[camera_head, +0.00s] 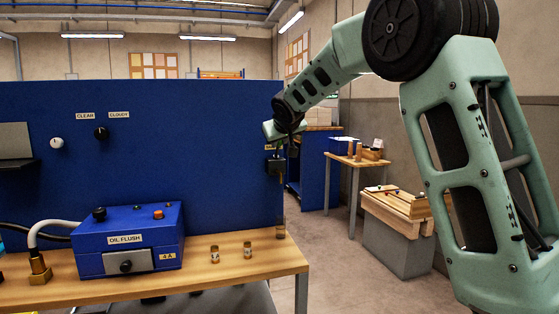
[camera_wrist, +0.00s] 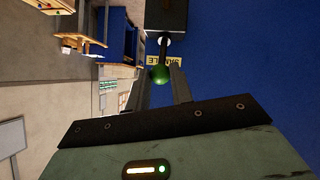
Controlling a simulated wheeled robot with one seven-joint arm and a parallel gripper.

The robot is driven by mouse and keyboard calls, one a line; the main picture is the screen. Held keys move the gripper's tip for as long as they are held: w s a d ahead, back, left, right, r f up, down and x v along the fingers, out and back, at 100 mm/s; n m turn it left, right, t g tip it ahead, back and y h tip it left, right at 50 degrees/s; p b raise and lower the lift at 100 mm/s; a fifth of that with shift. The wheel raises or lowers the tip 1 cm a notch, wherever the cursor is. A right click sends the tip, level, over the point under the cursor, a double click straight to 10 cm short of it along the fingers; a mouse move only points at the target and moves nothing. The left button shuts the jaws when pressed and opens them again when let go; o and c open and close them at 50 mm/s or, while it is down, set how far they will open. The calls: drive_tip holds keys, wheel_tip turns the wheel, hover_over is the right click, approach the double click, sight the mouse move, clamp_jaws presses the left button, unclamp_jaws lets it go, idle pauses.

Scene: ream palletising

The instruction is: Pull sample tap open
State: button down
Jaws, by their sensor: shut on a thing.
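The sample tap shows in the wrist view as a dark block (camera_wrist: 166,16) with a thin lever ending in a green ball knob (camera_wrist: 160,74). A yellow label (camera_wrist: 166,61) reading "SAMPLE" is on the blue panel beside it. My gripper (camera_wrist: 160,80) is shut on the green knob, one finger on each side. In the head view the tap's dark body (camera_head: 276,166) is on the right end of the blue panel, with my gripper just above it. My wrist hides the knob there.
The wooden bench (camera_head: 285,256) carries a blue "OIL FLUSH" box (camera_head: 128,238) and two small jars (camera_head: 215,254) (camera_head: 247,252). The blue panel (camera_head: 190,165) stands behind them. To the right is open floor, then a wooden table (camera_head: 356,160) and a crate (camera_head: 397,210).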

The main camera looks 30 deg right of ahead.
drive_tip(key=shift+s+a+f+t+b, duration=0.15)
drive_tip(key=shift+f+t+b, duration=0.25)
drive_tip(key=shift+b, duration=1.25)
drive_tip(key=shift+s+f+t+b, duration=0.3)
drive_tip(key=shift+f+b, duration=0.1)
drive_tip(key=shift+b, duration=1.85)
drive_tip(key=shift+s+t+b, duration=0.1)
drive_tip(key=shift+t+b, duration=0.2)
drive_tip(key=shift+b, duration=0.7)
drive_tip(key=shift+r+h+b, duration=0.15)
drive_tip(key=shift+h+b, duration=0.15)
drive_tip(key=shift+b, duration=0.45)
drive_tip(key=c, duration=1.2)
unclamp_jaws()
drive_tip(key=shift+s, duration=0.15)
drive_tip(key=b+v, duration=0.2)
drive_tip(key=v, duration=1.5)
drive_tip(key=shift+s, duration=0.2)
